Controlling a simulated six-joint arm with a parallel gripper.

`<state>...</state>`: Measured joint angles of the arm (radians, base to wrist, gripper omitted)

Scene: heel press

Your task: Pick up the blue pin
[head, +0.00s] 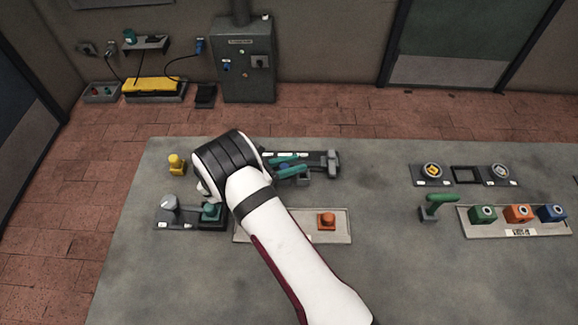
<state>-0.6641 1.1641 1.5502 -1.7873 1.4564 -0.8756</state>
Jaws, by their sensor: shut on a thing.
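My gripper (289,166) is at the far end of my white arm, just right of the black wrist, above the left half of the grey table. Two teal, finger-like parts show there, close together. A small blue piece, which looks like the blue pin (285,169), shows between them, and the gripper is shut on it. Most of the pin is hidden, and I cannot tell whether it is clear of what lies below. A dark fixture (318,157) with white labels and a grey upright part lies right behind the gripper.
A yellow pin (176,164) stands at the left. A dark block with a grey knob (171,204) and a teal pin (210,212) is nearer. An orange pin (327,221) stands on a pale tray (342,238), partly behind my arm. A green lever (438,203) and coloured blocks (518,213) stand right.

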